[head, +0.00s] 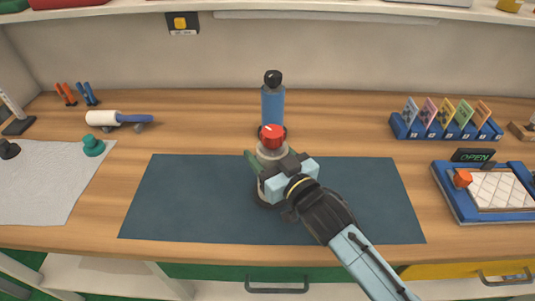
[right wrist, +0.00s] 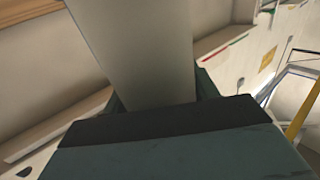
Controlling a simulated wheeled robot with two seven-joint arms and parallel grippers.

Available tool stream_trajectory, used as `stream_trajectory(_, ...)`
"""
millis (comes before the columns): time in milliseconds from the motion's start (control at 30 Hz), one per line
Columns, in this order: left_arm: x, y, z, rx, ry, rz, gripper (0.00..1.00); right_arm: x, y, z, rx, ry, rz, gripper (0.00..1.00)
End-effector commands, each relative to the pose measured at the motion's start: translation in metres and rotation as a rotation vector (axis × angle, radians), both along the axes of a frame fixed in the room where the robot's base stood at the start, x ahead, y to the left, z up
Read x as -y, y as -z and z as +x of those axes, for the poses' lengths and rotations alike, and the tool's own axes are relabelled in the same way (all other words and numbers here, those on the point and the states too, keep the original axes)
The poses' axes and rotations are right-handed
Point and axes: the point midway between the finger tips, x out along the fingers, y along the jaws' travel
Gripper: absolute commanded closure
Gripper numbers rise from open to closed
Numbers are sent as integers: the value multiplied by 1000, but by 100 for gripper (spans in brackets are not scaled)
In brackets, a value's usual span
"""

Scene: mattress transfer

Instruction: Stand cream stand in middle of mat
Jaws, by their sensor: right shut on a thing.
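The cream stand (head: 270,152) has a round red top (head: 271,136) and is upright over the middle of the dark blue mat (head: 175,203). My right gripper (head: 272,166) is shut on it from the front right, with a green finger showing on its left side. The gripper hides much of its lower part, and I cannot tell whether its base touches the mat. In the right wrist view a pale upright body, the cream stand (right wrist: 140,50), fills the space between the fingers. My left gripper is not in view.
A blue bottle (head: 272,104) with a dark knob stands close behind the stand. A blue card rack (head: 445,128) and a blue tray (head: 447,196) are at the right. A grey sheet (head: 45,185) lies at the left. The mat's left and right parts are clear.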

Motion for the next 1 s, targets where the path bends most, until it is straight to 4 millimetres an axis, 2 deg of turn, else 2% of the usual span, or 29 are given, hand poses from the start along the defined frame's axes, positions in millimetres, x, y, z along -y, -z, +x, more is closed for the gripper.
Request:
stream_trajectory(367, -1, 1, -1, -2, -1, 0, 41, 0, 0, 0, 9, -1, 6, 100)
stream_trajectory(400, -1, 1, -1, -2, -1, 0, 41, 0, 4, 0, 1, 0, 1, 39)
stream_trajectory(533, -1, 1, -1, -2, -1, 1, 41, 0, 3, 0, 2, 0, 1, 22)
stream_trajectory(900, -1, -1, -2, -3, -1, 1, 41, 0, -1, 0, 2, 0, 0, 20)
stream_trajectory(1000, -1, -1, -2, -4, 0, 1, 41, 8, 1, -11, 0, 1, 0, 20)
